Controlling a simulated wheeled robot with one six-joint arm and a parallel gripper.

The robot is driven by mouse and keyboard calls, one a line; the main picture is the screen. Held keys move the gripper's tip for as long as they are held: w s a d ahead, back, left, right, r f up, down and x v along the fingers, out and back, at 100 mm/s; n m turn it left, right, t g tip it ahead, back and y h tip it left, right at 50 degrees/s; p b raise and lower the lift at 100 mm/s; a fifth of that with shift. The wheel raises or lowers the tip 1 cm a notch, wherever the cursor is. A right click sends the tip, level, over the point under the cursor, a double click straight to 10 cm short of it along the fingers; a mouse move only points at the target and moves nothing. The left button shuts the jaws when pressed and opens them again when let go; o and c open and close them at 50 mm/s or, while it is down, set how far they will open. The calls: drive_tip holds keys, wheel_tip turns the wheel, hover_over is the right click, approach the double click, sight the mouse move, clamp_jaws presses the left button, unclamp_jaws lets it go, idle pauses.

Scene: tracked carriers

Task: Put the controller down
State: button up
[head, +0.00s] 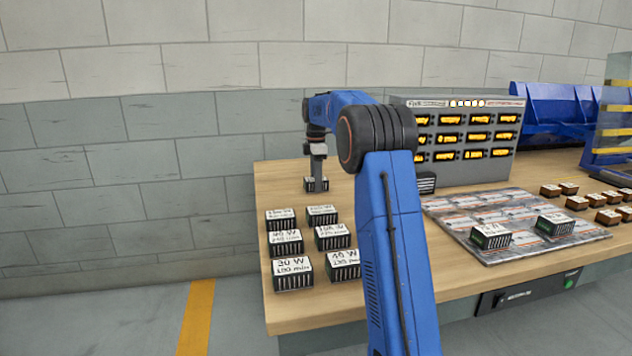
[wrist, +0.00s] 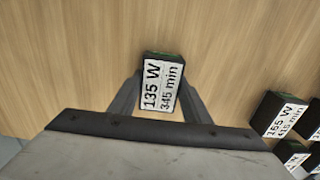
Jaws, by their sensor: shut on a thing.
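The controller is a small dark box with a white label. In the wrist view the controller (wrist: 160,84) sits between the two fingertips, and its label reads 135 W, 345 min. My gripper (wrist: 158,100) is shut on it. In the head view my gripper (head: 317,176) points down at the far left part of the wooden table, with the controller (head: 316,185) at its tips. The controller is at or just above the table top (head: 275,180); I cannot tell whether it touches.
Several similar labelled boxes (head: 285,243) stand in rows nearer the front left edge. A grey rack (head: 465,140) with lit displays stands behind my arm. A mat (head: 500,210) with two boxes and several brown blocks (head: 577,203) lie to the right. Bare wood surrounds the held controller.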

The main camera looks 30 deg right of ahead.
drive_tip(key=o, duration=1.3)
drive_tip(key=shift+f, duration=0.1)
wheel_tip(320, 180, up, 12)
drive_tip(key=shift+r, duration=0.15)
